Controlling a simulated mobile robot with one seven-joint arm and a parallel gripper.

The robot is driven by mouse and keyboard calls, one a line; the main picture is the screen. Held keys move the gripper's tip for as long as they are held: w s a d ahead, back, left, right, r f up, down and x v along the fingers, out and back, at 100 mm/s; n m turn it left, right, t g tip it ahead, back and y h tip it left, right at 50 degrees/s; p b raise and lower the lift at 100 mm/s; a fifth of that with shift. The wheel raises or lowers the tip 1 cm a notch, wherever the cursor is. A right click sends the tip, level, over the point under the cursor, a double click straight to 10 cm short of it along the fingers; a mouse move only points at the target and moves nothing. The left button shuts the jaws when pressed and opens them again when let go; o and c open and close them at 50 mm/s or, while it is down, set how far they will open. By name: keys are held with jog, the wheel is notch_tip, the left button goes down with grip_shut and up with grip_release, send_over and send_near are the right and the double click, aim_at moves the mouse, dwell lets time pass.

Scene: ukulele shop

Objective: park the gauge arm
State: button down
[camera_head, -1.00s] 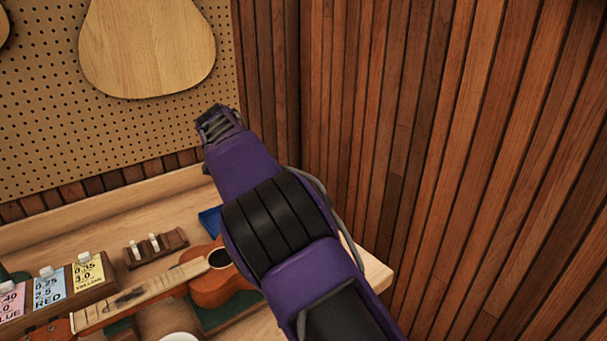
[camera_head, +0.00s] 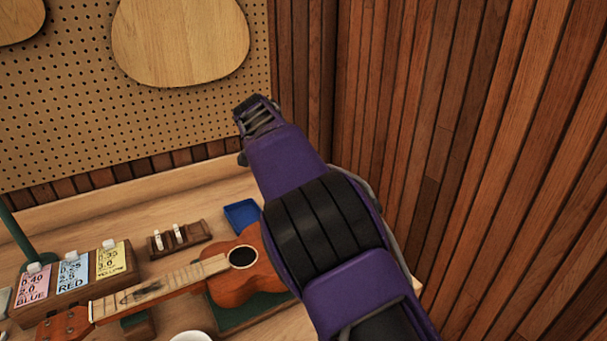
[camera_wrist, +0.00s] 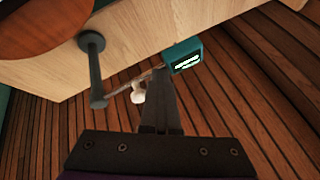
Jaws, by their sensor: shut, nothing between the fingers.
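In the wrist view, a dark grey post (camera_wrist: 93,66) with a round end stands at the edge of the pale wooden bench. A thin rod runs from its other end toward a small teal box (camera_wrist: 183,57) with a lit display; these look like the gauge and its arm, though I cannot be sure. My gripper (camera_wrist: 161,88) is shut and empty, its dark fingers close to the rod in the picture. A small white piece (camera_wrist: 138,92) shows beside the fingers. I cannot tell whether the fingers touch either.
An orange ukulele (camera_head: 240,283) lies on the bench, with colour cards (camera_head: 72,275) in a wooden holder at left. A small rack (camera_head: 180,240) and a blue tray (camera_head: 242,214) stand behind it. A green post (camera_head: 18,235) rises at far left. Plank walls (camera_head: 470,150) close the right side.

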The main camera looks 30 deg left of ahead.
jog(key=shift+s+a+r+y, duration=0.1)
jog(key=shift+s+a+y, duration=0.05)
jog(key=shift+a, duration=0.25)
jog(key=shift+s+a+r+y, duration=0.1)
jog(key=shift+a+y, duration=0.05)
jog(key=shift+a, duration=0.25)
jog(key=v, duration=1.6)
jog(key=shift+d+r+p, duration=0.4)
jog(key=shift+p, duration=0.05)
jog(key=shift+s, duration=0.1)
